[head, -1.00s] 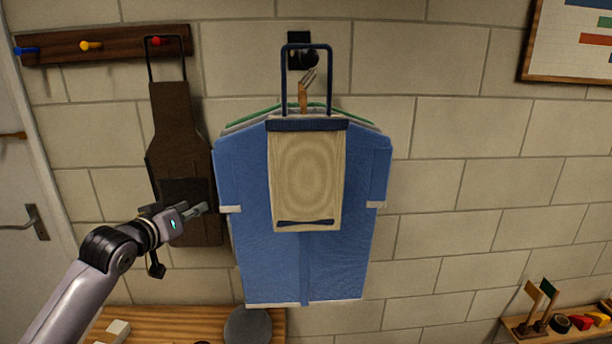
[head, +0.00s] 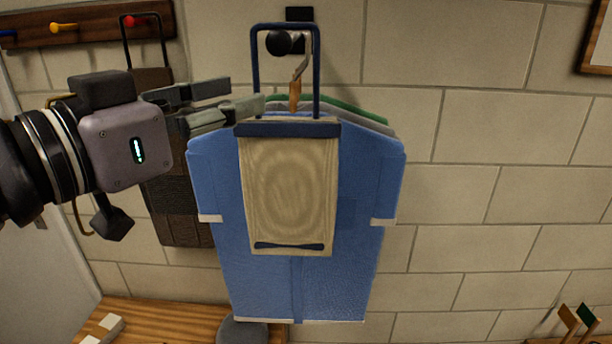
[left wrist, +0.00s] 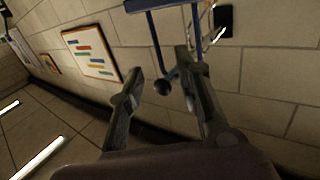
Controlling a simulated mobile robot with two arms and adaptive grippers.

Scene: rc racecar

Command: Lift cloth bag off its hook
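The cloth bag (head: 288,195) is beige with a dark blue top band and a stiff blue handle loop (head: 316,70). It hangs in front of a blue coat (head: 355,180), its loop over a dark round-ended hook (head: 279,42) on the wall. My left gripper (head: 246,94) is open and empty, its fingertips just left of the loop's left side. In the left wrist view, the blue handle (left wrist: 156,40) shows between the spread fingers (left wrist: 160,64); I cannot tell how deep it lies. My right gripper is not in view.
A wooden bench (head: 150,318) with a grey round object (head: 243,331) is below. Bare block wall (head: 470,150) is clear to the right.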

